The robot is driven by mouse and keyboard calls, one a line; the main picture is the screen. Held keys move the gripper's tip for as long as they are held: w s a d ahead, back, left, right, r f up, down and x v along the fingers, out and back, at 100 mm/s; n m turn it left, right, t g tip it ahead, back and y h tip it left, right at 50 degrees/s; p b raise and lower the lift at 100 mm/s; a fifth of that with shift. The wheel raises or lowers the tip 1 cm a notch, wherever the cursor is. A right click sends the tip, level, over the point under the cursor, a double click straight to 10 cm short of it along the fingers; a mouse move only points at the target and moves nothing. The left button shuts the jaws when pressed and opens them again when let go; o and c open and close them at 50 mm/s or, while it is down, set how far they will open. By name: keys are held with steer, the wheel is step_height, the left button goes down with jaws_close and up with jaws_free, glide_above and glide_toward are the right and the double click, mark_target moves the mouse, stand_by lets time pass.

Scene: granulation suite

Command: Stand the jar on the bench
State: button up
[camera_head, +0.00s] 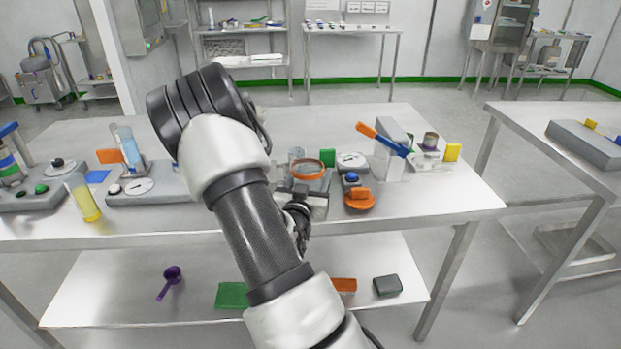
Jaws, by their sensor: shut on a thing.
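My gripper (301,192) is over the front part of the bench (425,205), mostly hidden behind my own arm. It is shut on what looks like the jar (309,169), a clear vessel with an orange rim just beyond the fingers. The jar looks roughly upright. I cannot tell whether its base touches the bench, as my gripper covers its lower part.
A clear glass vessel (296,155) and a green block (327,157) stand close behind the jar. A yellow-filled cylinder (84,198) leans at left. The bench's front right is clear.

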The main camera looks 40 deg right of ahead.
steer(key=shift+f, duration=0.15)
steer(key=o, duration=1.9)
steer(key=shift+s+a+r, duration=0.1)
steer(key=shift+a+r, duration=0.05)
steer(key=shift+r, duration=0.1)
steer(key=p+v, duration=0.1)
steer(key=v, duration=1)
steer(key=shift+s+a, duration=0.2)
steer(key=shift+s, duration=0.05)
